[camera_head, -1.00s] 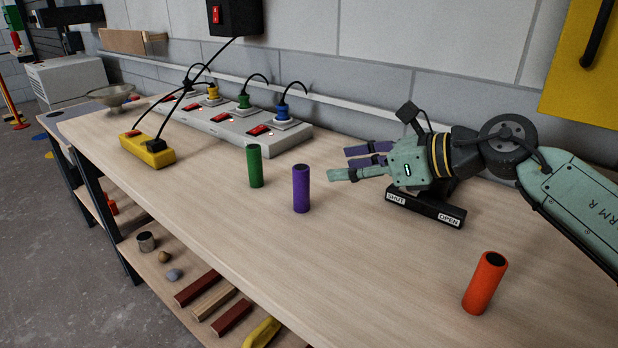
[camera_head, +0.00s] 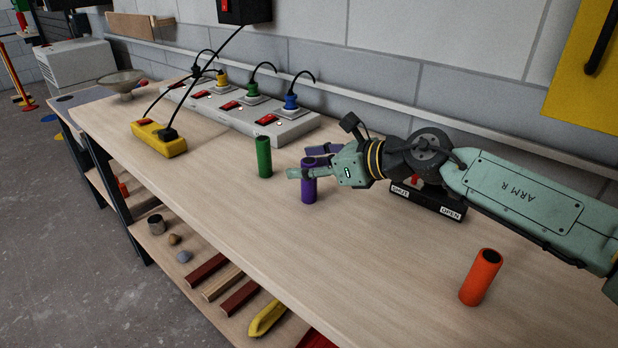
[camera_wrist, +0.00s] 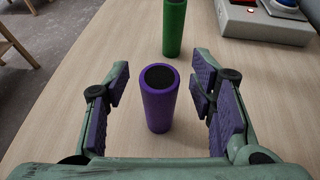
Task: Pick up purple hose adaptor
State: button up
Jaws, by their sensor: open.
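The purple hose adaptor (camera_head: 309,184) stands upright on the wooden bench, a short cylinder with a dark hollow top. In the wrist view the purple adaptor (camera_wrist: 159,100) stands between the two open fingers, with bare bench showing on each side of it. My gripper (camera_head: 312,163) is open around it in the head view, with one finger in front of it and hiding part of its upper body. The gripper also shows in the wrist view (camera_wrist: 160,98), its purple pads apart from the adaptor.
A green cylinder (camera_head: 264,157) stands just beyond the adaptor. An orange cylinder (camera_head: 481,277) stands near the front right. A grey socket strip (camera_head: 236,112) with plugs runs along the wall, and a yellow power block (camera_head: 158,138) lies at left. A SHUT/OPEN switch box (camera_head: 428,199) sits behind my arm.

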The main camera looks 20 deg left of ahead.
grip_shut()
dwell(0.5)
jog(key=shift+r, duration=0.15)
